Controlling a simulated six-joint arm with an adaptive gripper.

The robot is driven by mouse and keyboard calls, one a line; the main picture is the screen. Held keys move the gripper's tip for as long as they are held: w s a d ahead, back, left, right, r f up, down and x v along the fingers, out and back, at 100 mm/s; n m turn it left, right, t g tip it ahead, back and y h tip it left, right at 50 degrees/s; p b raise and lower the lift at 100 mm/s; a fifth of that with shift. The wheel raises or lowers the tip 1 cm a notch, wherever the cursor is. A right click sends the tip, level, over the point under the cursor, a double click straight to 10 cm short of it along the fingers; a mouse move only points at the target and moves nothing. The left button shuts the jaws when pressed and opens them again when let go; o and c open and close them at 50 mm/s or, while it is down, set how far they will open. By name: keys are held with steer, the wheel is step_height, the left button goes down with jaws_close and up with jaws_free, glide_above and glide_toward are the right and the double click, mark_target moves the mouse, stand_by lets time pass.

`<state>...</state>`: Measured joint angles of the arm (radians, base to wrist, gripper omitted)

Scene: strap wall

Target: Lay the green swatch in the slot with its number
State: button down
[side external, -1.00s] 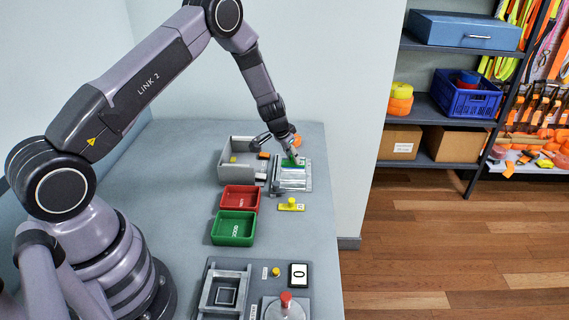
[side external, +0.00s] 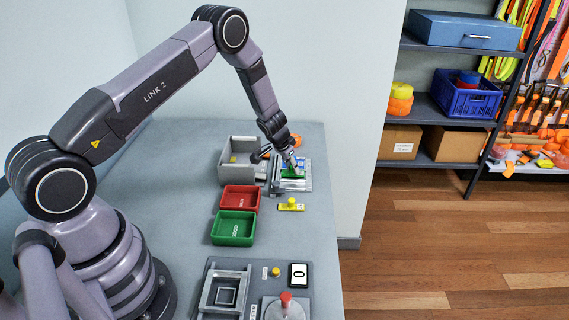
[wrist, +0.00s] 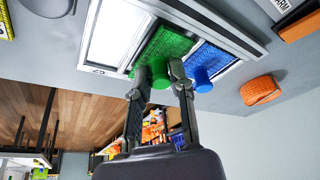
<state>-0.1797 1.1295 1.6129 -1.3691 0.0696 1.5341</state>
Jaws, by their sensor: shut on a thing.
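My gripper (wrist: 160,76) is shut on the knob of the green swatch (wrist: 167,44). In the side view, my gripper (side external: 291,170) is over the grey slotted tray (side external: 305,187), with a sliver of the green swatch (side external: 290,177) below it. In the wrist view, the green swatch is over the tray (wrist: 262,47), between a bare white slot (wrist: 115,30) on the left and a blue swatch (wrist: 209,60) with a blue knob on the right. I cannot tell if it touches the slot floor. A small label (wrist: 97,70) marks the white slot's end; its number is unreadable.
A grey open box (side external: 238,175) stands left of the tray. Red (side external: 240,190) and green (side external: 233,240) bins and a yellow knobbed piece (side external: 291,206) are nearer the camera. An orange item (wrist: 261,90) lies beside the tray.

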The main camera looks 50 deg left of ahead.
steer(key=shift+f, duration=0.2)
stand_by(0.6)
steer(key=c, duration=0.5)
jaws_free()
steer(key=shift+r, duration=3)
steer(key=shift+c, duration=0.2)
